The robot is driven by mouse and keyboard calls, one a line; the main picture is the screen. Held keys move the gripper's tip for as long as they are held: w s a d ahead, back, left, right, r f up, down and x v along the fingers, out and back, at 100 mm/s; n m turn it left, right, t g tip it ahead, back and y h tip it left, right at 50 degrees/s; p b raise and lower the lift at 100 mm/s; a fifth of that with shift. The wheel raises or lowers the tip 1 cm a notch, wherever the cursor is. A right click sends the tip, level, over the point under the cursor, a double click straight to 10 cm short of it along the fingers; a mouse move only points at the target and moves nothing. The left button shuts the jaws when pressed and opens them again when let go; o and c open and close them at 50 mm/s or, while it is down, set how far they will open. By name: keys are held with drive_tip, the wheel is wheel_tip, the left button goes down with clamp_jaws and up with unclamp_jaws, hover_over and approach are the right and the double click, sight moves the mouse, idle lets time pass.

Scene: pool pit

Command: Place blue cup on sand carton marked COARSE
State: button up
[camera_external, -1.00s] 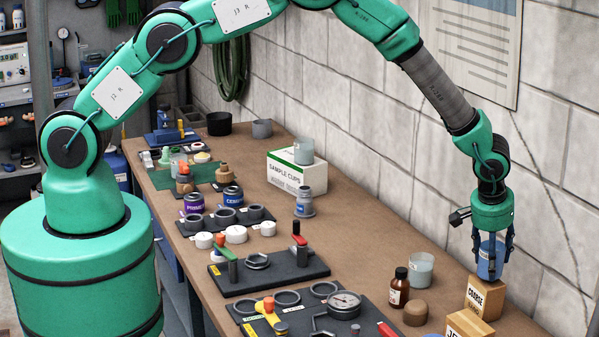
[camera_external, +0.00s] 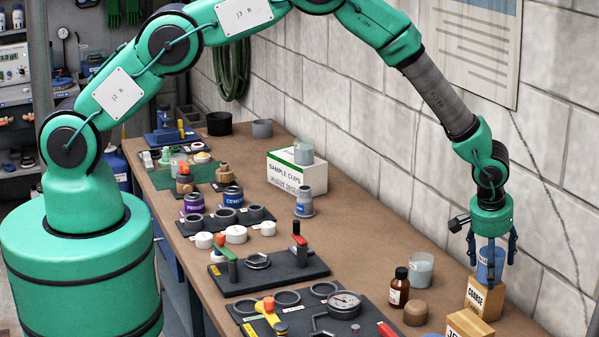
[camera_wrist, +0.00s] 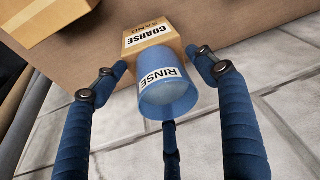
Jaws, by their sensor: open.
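The blue cup (camera_external: 490,265), a translucent tumbler, stands on top of the sand carton marked COARSE (camera_external: 482,298) at the lower right of the external view. In the wrist view the cup (camera_wrist: 165,98) bears a RINSE label, and the carton (camera_wrist: 150,37) shows behind it with its COARSE SAND label. My gripper (camera_external: 491,262) is open around the upper part of the cup, with its fingers spread. In the wrist view my gripper (camera_wrist: 163,85) shows gaps between its side fingers and the cup. A third finger lies below the cup there.
Another carton (camera_external: 468,325), its label partly cut off, stands in front of the COARSE carton. A brown bottle (camera_external: 399,287), a round brown stopper (camera_external: 415,313) and a pale cup (camera_external: 420,270) stand to the left. The block wall (camera_external: 570,150) is close behind.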

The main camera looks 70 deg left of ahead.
drive_tip(key=shift+r, duration=0.15)
drive_tip(key=b+v, duration=0.1)
drive_tip(key=v, duration=1.1)
drive_tip(key=shift+b, duration=0.4)
drive_tip(key=shift+r, duration=0.15)
drive_tip(key=s+a+r+m, duration=0.1)
drive_tip(key=s+a+r, duration=0.5)
drive_tip(key=r, duration=0.4)
drive_tip(key=s+a+r+t, duration=0.1)
drive_tip(key=s+a+r, duration=0.55)
drive_tip(key=r, duration=0.35)
drive_tip(key=s+a+r+m, duration=0.1)
drive_tip(key=s+a+r, duration=0.5)
drive_tip(key=r, duration=0.4)
drive_tip(key=s+a+r+h, duration=0.1)
drive_tip(key=s+a+r, duration=0.2)
drive_tip(key=s, duration=0.5)
drive_tip(key=s+a+r, duration=0.2)
drive_tip(key=s+r, duration=0.1)
drive_tip(key=s, duration=0.6)
drive_tip(key=s+a+m+t, duration=0.1)
drive_tip(key=s+a+m, duration=0.1)
drive_tip(key=s, duration=1.5)
drive_tip(key=shift+a+f+t, duration=0.3)
drive_tip(key=shift+a+f, duration=0.05)
drive_tip(key=shift+a, duration=0.2)
